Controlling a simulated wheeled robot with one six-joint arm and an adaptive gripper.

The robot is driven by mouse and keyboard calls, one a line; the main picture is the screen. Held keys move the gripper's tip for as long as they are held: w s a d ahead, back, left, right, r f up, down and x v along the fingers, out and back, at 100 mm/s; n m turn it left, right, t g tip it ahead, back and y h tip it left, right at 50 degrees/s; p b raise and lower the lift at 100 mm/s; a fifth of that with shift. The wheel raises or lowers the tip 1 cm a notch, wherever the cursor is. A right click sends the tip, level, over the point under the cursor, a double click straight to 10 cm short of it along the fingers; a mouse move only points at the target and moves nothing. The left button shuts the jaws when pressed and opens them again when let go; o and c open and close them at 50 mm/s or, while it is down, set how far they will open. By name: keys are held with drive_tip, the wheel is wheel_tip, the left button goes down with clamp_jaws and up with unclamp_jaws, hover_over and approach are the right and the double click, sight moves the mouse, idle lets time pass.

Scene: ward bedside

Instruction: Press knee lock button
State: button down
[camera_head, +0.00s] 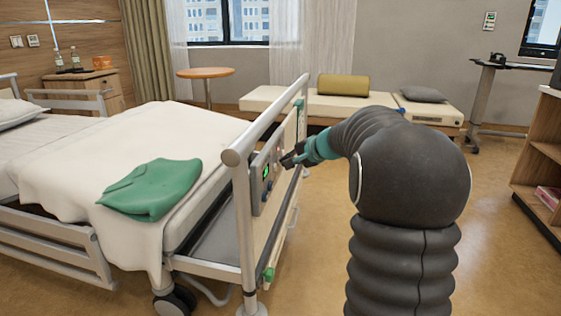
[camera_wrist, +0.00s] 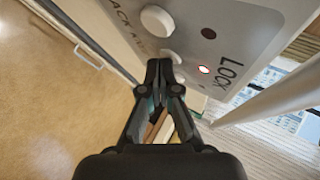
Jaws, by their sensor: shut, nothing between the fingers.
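The bed's control panel (camera_head: 257,196) is on the footboard and has a small green-lit display. In the wrist view the grey panel (camera_wrist: 250,35) is close and tilted, with "LOCK" and part of "ACK" readable. One white round button (camera_wrist: 157,20) shows clearly. A second round button (camera_wrist: 171,57) is partly hidden behind my fingertips.
A white bed rail (camera_head: 268,115) runs above the panel and crosses the wrist view's right side. A green folded cloth (camera_head: 150,188) lies on the bed. A bench (camera_head: 260,100) stands behind, and a shelf (camera_head: 540,150) at the right. The floor between is clear.

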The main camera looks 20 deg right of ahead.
drive_tip(key=shift+s+d+b, duration=0.35)
drive_tip(key=shift+s+d, duration=0.1)
drive_tip(key=shift+d, duration=0.2)
drive_tip(key=s+d, duration=0.1)
drive_tip(key=d, duration=0.1)
drive_tip(key=s+d, duration=0.1)
drive_tip(key=d, duration=0.1)
drive_tip(key=shift+s, duration=0.4)
idle(0.3)
drive_tip(key=shift+d, duration=0.15)
drive_tip(key=s+d+r, duration=0.2)
drive_tip(key=s+d, duration=0.2)
drive_tip(key=d, duration=0.2)
drive_tip(key=shift+s+d, duration=0.25)
idle(0.5)
